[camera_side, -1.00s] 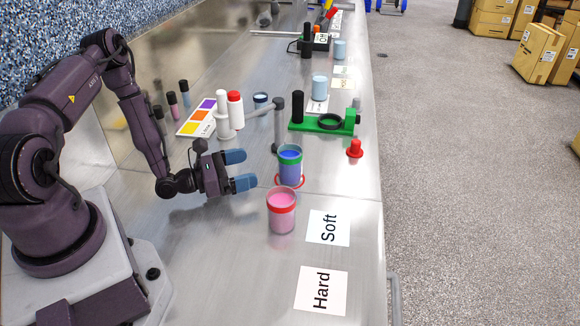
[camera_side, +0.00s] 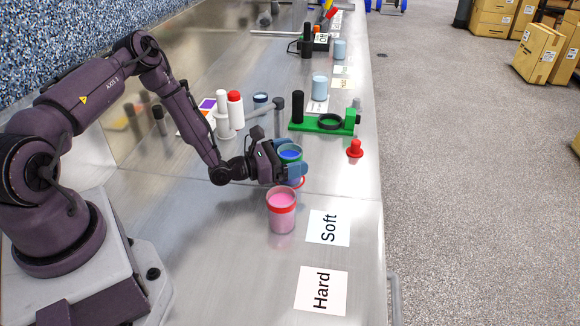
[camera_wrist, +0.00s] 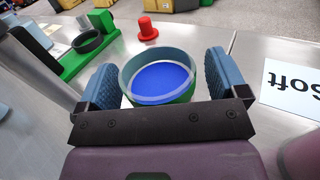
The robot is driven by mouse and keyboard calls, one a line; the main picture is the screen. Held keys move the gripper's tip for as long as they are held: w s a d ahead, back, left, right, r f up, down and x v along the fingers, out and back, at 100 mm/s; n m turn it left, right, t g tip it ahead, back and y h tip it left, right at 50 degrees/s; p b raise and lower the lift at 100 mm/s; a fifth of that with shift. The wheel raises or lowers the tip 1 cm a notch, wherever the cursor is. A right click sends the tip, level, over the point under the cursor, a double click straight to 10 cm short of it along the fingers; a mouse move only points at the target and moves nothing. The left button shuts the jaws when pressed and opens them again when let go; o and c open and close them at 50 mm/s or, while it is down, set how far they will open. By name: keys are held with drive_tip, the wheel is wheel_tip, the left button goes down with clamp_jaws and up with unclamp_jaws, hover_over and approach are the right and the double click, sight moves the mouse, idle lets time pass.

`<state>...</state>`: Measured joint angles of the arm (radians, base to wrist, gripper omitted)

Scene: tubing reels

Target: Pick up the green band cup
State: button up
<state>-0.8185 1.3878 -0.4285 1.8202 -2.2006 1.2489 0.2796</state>
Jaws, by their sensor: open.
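The green band cup (camera_side: 290,155) has blue contents and stands on the metal bench, partly hidden by my gripper in the side view. My gripper (camera_side: 294,172) is level with the cup, with its blue-grey fingers open around it. In the wrist view the cup (camera_wrist: 160,75) sits between the two fingers of my gripper (camera_wrist: 162,80), with a visible gap on the right side and a narrower one on the left. The cup looks upright.
A red band cup (camera_side: 281,212) with pink contents stands just in front. A green fixture (camera_side: 325,127) and a red knob-like piece (camera_side: 355,148) are behind. Cards reading Soft (camera_side: 328,228) and Hard (camera_side: 321,290) lie on the bench at front right.

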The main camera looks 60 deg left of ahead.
drive_tip(key=c, duration=1.1)
drive_tip(key=shift+c, duration=0.2)
drive_tip(key=shift+r, duration=0.1)
